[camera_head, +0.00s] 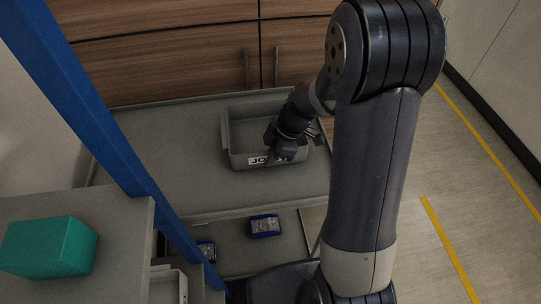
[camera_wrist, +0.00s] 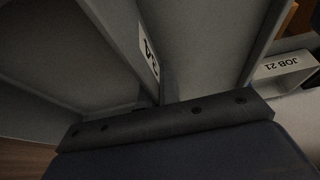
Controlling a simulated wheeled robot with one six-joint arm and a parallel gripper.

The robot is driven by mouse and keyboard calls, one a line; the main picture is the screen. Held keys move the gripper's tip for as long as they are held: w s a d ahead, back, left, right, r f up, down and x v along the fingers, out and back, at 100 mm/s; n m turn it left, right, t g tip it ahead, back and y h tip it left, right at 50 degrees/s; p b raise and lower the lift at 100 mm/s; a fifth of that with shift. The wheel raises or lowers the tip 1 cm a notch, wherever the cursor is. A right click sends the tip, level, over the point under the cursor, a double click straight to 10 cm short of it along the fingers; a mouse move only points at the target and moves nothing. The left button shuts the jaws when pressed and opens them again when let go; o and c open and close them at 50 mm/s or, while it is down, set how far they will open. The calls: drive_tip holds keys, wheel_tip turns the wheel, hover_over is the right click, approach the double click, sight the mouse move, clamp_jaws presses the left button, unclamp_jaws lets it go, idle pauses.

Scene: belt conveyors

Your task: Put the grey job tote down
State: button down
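The grey job tote (camera_head: 236,143) is an open box at the middle of the head view, over a wide grey surface (camera_head: 170,160). It looks level. I cannot tell whether its base touches the surface. A white label, partly covered, is on its near wall. My gripper (camera_head: 287,146) is at that near wall, reaching down from above. In the wrist view, grey tote walls (camera_wrist: 205,50) with a partly seen label rise close beyond my dark gripper body (camera_wrist: 165,124). The fingertips are hidden, so their grip on the wall does not show.
Another light box labelled JOB 21 (camera_wrist: 283,66) is at the right of the wrist view. A teal block (camera_head: 48,247) sits on a grey top at the left, beside a blue post (camera_head: 95,110). Blue items (camera_head: 264,226) lie lower down. The surface left of the tote is clear.

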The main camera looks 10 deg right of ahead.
drive_tip(key=shift+f, duration=0.15)
drive_tip(key=c, duration=1.6)
unclamp_jaws()
drive_tip(key=shift+c, duration=0.2)
drive_tip(key=shift+r, duration=0.2)
drive_tip(key=v, duration=1.2)
drive_tip(key=shift+b, duration=0.35)
